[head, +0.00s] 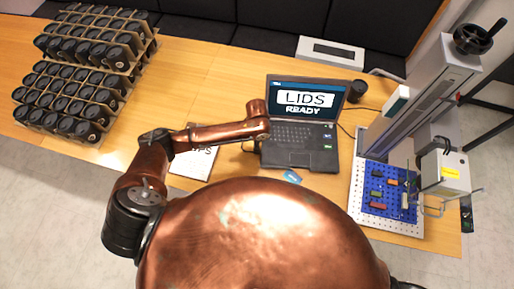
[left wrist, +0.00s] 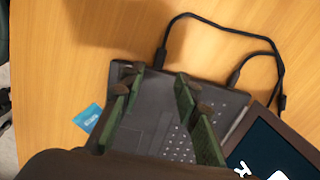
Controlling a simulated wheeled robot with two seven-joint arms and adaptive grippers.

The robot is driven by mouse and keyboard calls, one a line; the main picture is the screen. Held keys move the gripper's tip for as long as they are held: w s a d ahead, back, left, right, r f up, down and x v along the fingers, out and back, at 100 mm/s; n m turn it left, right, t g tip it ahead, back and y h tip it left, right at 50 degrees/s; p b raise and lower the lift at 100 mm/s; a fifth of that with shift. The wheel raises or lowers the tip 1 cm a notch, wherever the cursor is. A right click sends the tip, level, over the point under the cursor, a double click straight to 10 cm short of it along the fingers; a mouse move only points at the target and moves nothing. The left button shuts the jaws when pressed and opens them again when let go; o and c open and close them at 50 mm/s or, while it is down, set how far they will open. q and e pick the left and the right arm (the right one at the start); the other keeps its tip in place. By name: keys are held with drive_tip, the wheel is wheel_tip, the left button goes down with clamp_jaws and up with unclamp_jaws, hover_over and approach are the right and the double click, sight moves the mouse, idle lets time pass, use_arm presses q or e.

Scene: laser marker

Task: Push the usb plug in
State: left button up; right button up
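The laptop (head: 300,158) stands open on the wooden table, its screen reading "LIDS READY"; its dark base (left wrist: 145,130) fills the middle of the left wrist view. A black plug (left wrist: 161,57) on a black cable meets the laptop's side edge. A second black plug (left wrist: 233,77) sits at the same edge further right. I cannot tell how deep either plug sits. My left gripper (left wrist: 157,80) is open and empty, its green fingers apart over the laptop base, with the first plug beyond the gap between them. In the head view my arm hides its fingers. My right gripper is not in view.
A blue card (left wrist: 88,117) lies beside the laptop. A paper sheet (head: 192,166) lies left of it, partly under my arm. The marking machine (head: 445,170) with its blue pegboard (head: 372,182) stands right. Racks of black lids (head: 80,60) stand far left.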

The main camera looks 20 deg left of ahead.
use_arm(q)
drive_tip(key=shift+r, duration=2.5)
